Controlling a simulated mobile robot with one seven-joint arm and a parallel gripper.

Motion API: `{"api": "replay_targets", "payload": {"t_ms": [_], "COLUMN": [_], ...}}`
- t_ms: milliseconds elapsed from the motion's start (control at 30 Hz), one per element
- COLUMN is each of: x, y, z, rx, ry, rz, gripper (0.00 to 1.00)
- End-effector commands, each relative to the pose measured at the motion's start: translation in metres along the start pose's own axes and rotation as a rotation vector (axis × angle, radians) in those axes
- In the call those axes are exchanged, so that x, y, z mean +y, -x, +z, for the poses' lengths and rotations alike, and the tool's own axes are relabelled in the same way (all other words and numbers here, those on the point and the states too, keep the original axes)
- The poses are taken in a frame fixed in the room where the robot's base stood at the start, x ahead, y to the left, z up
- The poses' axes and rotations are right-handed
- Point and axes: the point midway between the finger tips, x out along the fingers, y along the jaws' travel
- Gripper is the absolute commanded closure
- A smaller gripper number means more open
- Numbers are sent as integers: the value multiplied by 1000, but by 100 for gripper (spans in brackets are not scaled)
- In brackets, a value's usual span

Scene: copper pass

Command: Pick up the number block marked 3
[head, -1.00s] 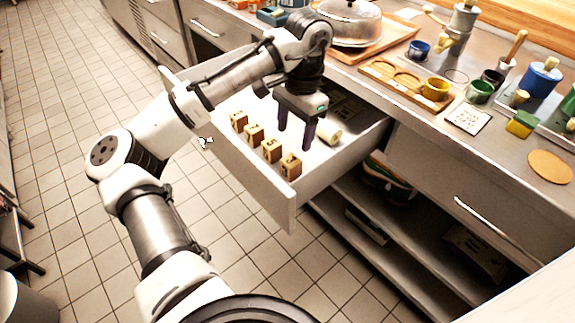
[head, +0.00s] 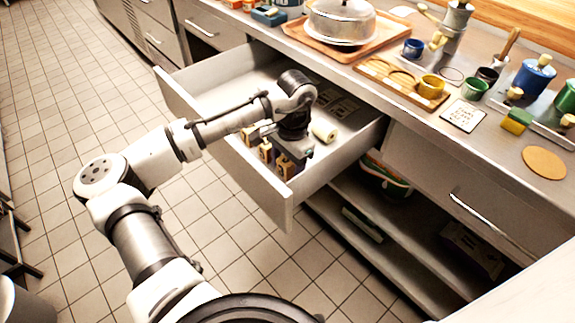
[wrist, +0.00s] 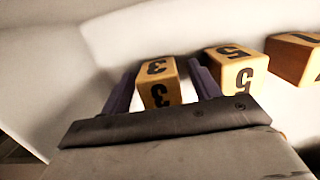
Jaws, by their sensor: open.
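The block marked 3 (wrist: 158,84) is a yellow wooden cube with black numerals, seen in the wrist view. My gripper (wrist: 163,74) is open, with one finger on each side of this block; I cannot tell whether either finger touches it. In the head view the block at the near end of the row (head: 285,168) is partly hidden by my gripper, and its mark is not readable there. The blocks stand along the inside of the open drawer's front wall.
A block marked 5 (wrist: 238,68) stands close to the right finger, with another block (wrist: 296,58) beyond it. A pale cylinder (head: 324,132) lies in the open drawer (head: 345,158).

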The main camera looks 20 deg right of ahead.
Motion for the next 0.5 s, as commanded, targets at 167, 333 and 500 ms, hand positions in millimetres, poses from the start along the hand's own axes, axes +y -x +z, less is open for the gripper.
{"api": "replay_targets", "payload": {"t_ms": [167,333,500], "x": [0,0,0], "y": [0,0,0], "z": [0,0,0], "rx": [0,0,0], "ry": [0,0,0], "rz": [0,0,0], "gripper": [47,70,87]}}
